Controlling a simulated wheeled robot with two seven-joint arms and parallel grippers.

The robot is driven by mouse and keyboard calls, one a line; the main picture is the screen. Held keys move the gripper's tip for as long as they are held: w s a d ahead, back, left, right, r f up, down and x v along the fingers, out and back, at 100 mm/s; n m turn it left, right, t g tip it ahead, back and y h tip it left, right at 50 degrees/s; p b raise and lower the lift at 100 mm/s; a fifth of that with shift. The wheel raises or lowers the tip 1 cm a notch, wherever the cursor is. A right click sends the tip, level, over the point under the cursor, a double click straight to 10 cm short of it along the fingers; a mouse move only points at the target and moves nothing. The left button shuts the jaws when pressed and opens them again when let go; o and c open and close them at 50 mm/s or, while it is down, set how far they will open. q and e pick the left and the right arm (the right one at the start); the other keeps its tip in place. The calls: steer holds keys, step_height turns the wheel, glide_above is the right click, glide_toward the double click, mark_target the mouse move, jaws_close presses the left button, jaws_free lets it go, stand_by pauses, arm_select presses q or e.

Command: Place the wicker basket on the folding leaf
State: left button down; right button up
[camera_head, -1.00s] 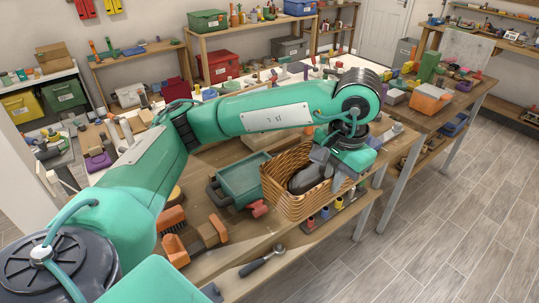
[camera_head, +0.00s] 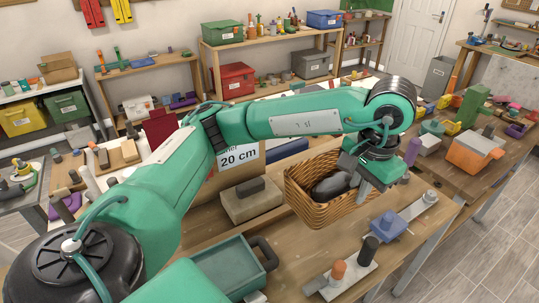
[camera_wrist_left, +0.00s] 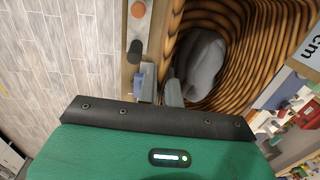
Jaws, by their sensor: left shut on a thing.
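The wicker basket (camera_head: 318,207) hangs at the right end of my left arm, above the wooden workbench. It is roughly upright and holds a dark grey object (camera_head: 334,184). My left gripper (camera_head: 366,188) is shut on the basket's right-hand wall at the rim. In the left wrist view the basket (camera_wrist_left: 245,38) opens toward the camera, with the grey object (camera_wrist_left: 203,60) inside and one finger (camera_wrist_left: 174,92) at its edge. I cannot pick out the folding leaf with certainty. My right gripper is not in view.
A teal tray (camera_head: 228,268) and a grey-topped wooden block (camera_head: 252,201) stand on the bench to the left. A blue block (camera_head: 388,224) and a plate with pegs (camera_head: 340,279) lie below right. A "20 cm" sign (camera_head: 240,157) stands behind. Bare wood shows below the basket.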

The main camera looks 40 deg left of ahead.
mark_target(352, 212)
arm_select(q)
steer(key=shift+s+r, duration=0.1)
steer(key=shift+s, duration=0.1)
steer(key=shift+s+d+f, duration=0.1)
steer(key=shift+f, duration=0.15)
step_height(352, 212, down, 6)
steer(key=shift+f+p, duration=0.1)
steer(key=shift+p, duration=0.5)
steer(key=shift+f+p, duration=1.55)
steer(key=shift+f, duration=5.05)
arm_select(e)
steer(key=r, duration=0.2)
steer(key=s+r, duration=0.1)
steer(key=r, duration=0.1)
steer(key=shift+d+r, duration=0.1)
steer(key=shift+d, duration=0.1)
